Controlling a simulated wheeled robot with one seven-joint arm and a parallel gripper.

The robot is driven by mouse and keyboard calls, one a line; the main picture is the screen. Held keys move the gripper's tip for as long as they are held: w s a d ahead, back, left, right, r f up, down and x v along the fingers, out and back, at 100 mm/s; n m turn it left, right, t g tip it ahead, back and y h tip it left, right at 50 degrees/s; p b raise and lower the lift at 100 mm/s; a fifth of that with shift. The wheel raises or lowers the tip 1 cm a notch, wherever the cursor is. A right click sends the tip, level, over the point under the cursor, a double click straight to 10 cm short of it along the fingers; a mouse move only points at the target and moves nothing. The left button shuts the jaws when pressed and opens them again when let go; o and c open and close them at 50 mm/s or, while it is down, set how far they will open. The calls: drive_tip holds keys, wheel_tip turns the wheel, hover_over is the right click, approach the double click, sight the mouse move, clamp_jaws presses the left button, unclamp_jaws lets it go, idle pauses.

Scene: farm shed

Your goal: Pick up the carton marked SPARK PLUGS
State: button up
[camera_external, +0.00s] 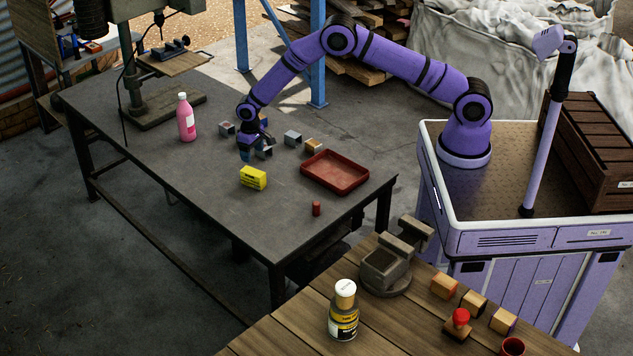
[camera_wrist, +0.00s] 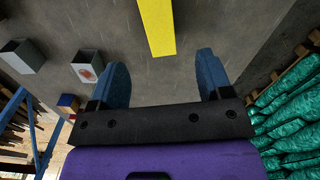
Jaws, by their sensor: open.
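A yellow carton (camera_external: 253,178) with dark print on its side lies on the grey metal workbench (camera_external: 205,185). Several small boxes stand near it, among them a grey one (camera_external: 293,138) and an orange-topped one (camera_external: 313,145). I cannot read SPARK PLUGS on any of them. My gripper (camera_external: 254,154) is open and empty, low over the bench, just behind the yellow carton. In the wrist view my gripper (camera_wrist: 163,78) has its blue fingers apart, and the yellow carton (camera_wrist: 157,25) lies beyond the fingertips, between their lines. A box with a round red mark (camera_wrist: 87,66) is to the left.
A red tray (camera_external: 335,172) and a small red cylinder (camera_external: 316,209) are on the bench's right part. A pink bottle (camera_external: 186,118) and a drill press (camera_external: 135,70) are to the left. The bench's front left is clear. A wooden table (camera_external: 290,325) with a vise (camera_external: 388,265) is nearer.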

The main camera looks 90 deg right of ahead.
sight(253, 172)
drive_tip(key=f, duration=1.2)
drive_tip(key=shift+w+d, duration=0.2)
drive_tip(key=c, duration=1)
